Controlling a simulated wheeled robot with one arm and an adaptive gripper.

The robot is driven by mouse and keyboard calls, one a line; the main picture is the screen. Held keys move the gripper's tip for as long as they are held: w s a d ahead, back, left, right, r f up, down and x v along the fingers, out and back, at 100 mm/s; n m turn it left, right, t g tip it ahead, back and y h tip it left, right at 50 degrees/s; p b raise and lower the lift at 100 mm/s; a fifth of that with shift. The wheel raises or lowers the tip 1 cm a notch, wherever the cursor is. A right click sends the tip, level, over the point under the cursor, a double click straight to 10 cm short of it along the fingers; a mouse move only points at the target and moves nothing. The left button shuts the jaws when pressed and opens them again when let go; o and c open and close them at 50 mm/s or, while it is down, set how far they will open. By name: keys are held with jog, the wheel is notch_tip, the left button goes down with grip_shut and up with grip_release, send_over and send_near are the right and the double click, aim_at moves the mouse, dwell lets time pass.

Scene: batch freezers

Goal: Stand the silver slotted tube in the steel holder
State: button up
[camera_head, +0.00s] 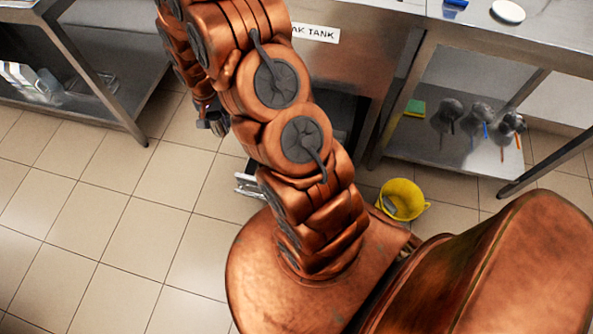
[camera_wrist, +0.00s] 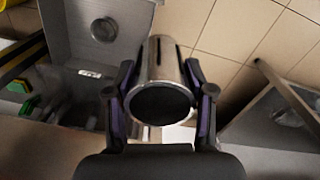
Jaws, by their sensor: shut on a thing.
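The silver tube (camera_wrist: 163,66) is between the two fingers of my gripper (camera_wrist: 161,105) in the wrist view. The fingers are shut on its sides. Its dark round open end faces the camera, and a dark slot runs along its wall; the tube extends away from the camera. In the head view my arm hides most of the gripper, and only a dark part of it shows at the arm's left side; the tube cannot be made out there. I cannot identify the steel holder for certain in either view.
A steel tank front (camera_head: 345,55) with a partly hidden "TANK" label stands behind my arm. A yellow bucket (camera_head: 402,199) stands beside my base. Tiled floor at left is clear.

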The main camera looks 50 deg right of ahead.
jog(key=s+d+f+m+b, duration=0.4)
jog(key=d+f+m+b, duration=0.45)
jog(key=f, duration=0.35)
jog(key=s+d+f+m+b, duration=0.3)
jog(key=d+f+m+b, duration=0.55)
jog(key=f, duration=0.25)
jog(key=s+d+f+m+b, duration=0.4)
jog(key=d+f+m+b, duration=0.5)
jog(key=f, duration=0.3)
jog(key=f+b, duration=0.1)
jog(key=f, duration=0.2)
jog(key=f+b, duration=0.1)
jog(key=f, duration=0.2)
jog(key=a+f+b, duration=0.1)
jog(key=f, duration=0.2)
jog(key=shift+w+a, duration=0.1)
jog(key=shift+w, duration=0.05)
jog(key=shift+f+b, duration=0.1)
jog(key=shift+b, duration=0.25)
jog(key=shift+f, duration=0.25)
jog(key=o, duration=0.9)
jog(key=shift+c, duration=0.2)
jog(key=o, duration=0.5)
